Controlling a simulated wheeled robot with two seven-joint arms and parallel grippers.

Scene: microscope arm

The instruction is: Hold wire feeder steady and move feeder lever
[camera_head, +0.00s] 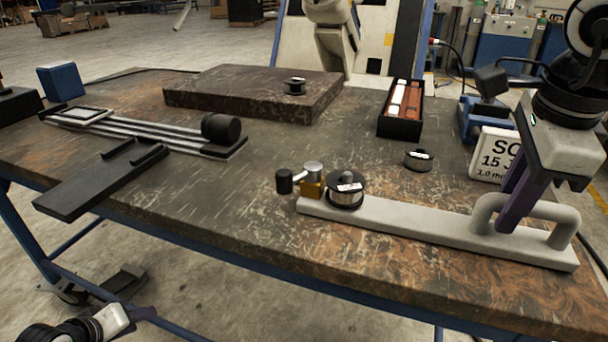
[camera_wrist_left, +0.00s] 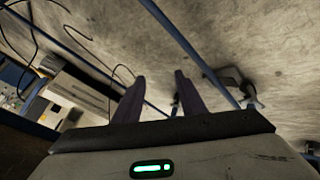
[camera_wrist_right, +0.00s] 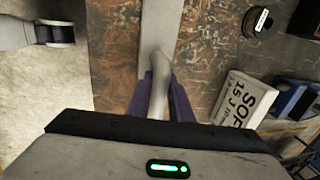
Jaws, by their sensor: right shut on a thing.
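The wire feeder is a long grey bar (camera_head: 420,223) along the table's front edge, with a spool (camera_head: 346,191), a brass block (camera_head: 312,188) and a raised grey handle (camera_head: 565,226). The feeder lever (camera_head: 284,181) has a black knob and sticks out left of the brass block. My right gripper (camera_head: 508,218) is shut on the handle; the right wrist view shows its purple fingers (camera_wrist_right: 163,95) on both sides of the grey handle (camera_wrist_right: 158,85). My left gripper (camera_head: 140,314) is low at the front left, away from the feeder. Its fingers (camera_wrist_left: 160,85) are apart and empty.
A small spool (camera_head: 418,159), a black box with rods (camera_head: 402,108) and a white labelled box (camera_head: 494,154) stand behind the feeder. A dark slab (camera_head: 255,92) and a rail fixture (camera_head: 150,132) lie farther left.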

